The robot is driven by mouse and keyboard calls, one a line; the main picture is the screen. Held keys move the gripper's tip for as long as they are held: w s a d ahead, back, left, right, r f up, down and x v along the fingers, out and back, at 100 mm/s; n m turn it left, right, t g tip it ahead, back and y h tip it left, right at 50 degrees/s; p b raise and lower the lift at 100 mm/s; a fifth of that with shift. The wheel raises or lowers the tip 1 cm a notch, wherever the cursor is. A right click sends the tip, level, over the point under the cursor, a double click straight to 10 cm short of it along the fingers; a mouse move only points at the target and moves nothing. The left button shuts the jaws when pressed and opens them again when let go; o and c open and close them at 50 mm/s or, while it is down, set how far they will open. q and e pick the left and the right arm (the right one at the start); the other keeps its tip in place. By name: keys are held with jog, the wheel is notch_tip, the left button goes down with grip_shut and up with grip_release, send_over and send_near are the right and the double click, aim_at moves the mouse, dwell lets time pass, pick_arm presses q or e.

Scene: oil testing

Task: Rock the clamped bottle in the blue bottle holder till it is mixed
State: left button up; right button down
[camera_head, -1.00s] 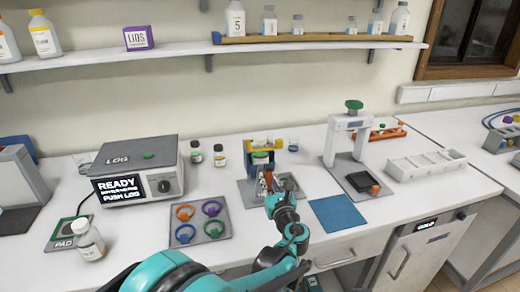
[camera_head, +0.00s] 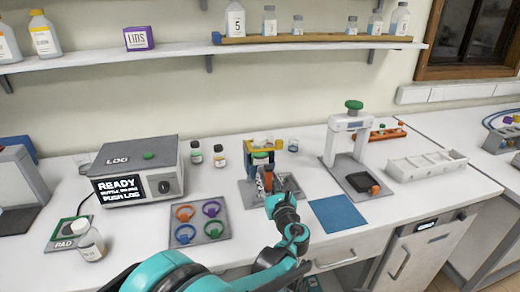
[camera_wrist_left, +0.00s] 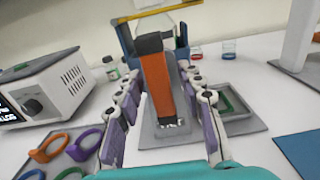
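The blue bottle holder (camera_head: 279,147) with a yellow bar stands at the middle of the bench; it also shows in the left wrist view (camera_wrist_left: 182,57). A pale, clear bottle (camera_wrist_left: 154,24) sits behind its yellow bar, partly cut off by the frame. An orange lever with a black end (camera_wrist_left: 158,85) rises in front of the holder. My left gripper (camera_head: 266,183) is at this lever. In the left wrist view its fingers (camera_wrist_left: 162,82) stand apart on both sides of the lever, with a gap on the left. My right gripper is not in view.
The log machine (camera_head: 138,170) and a tray of coloured rings (camera_head: 202,235) are left of the holder. A blue mat (camera_head: 338,214) and a white press stand (camera_head: 332,145) are to the right. Small bottles (camera_head: 219,156) stand close behind on the left.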

pick_arm(q)
jog(key=v, duration=0.8)
jog(key=s+a+f+n+g, duration=0.25)
jog(key=s+a+n, duration=0.25)
jog(key=a+n, duration=0.35)
jog(key=s+a+f+n+g, duration=0.2)
jog(key=s+a+n+g, duration=0.25)
jog(key=a+n, duration=0.35)
jog(key=s+a+f+n+g+h, duration=0.1)
jog(key=s+f+n+h, duration=0.1)
jog(key=s+n, duration=0.6)
jog(key=s+a+f+n+g+h, duration=0.1)
jog(key=s+f+n+g+h, duration=0.1)
jog(key=s+n, duration=0.6)
jog(key=shift+s+f+h, duration=0.35)
jog(key=shift+f+h, duration=0.45)
